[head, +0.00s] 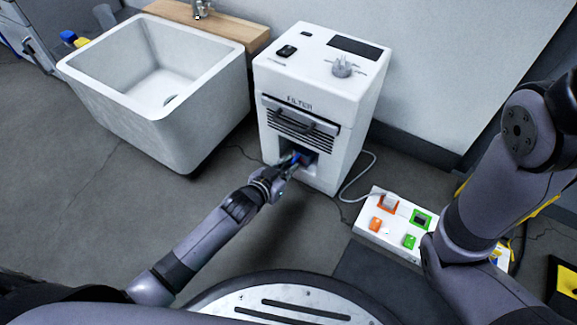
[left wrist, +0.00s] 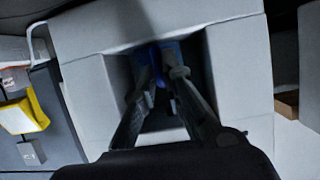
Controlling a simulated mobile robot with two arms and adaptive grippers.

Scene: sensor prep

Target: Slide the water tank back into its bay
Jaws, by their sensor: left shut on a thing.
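The white appliance marked FILTER (head: 325,100) stands on the floor against the wall. A dark bay (head: 312,163) opens low in its front; the bay also shows in the left wrist view (left wrist: 195,60). A blue part (head: 299,157), seemingly of the water tank, shows in the bay, and in the left wrist view it is between my fingers (left wrist: 160,52). My left gripper (head: 293,165) reaches into the bay mouth and is shut on this blue part. The rest of the tank is hidden by the gripper and shadow. My right gripper is out of view.
A large pale sink (head: 130,105) stands left of the appliance. A white power strip (head: 370,237) with orange and green switches lies on the floor at the right. A cable (head: 357,180) runs beside the appliance. The floor at left is clear.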

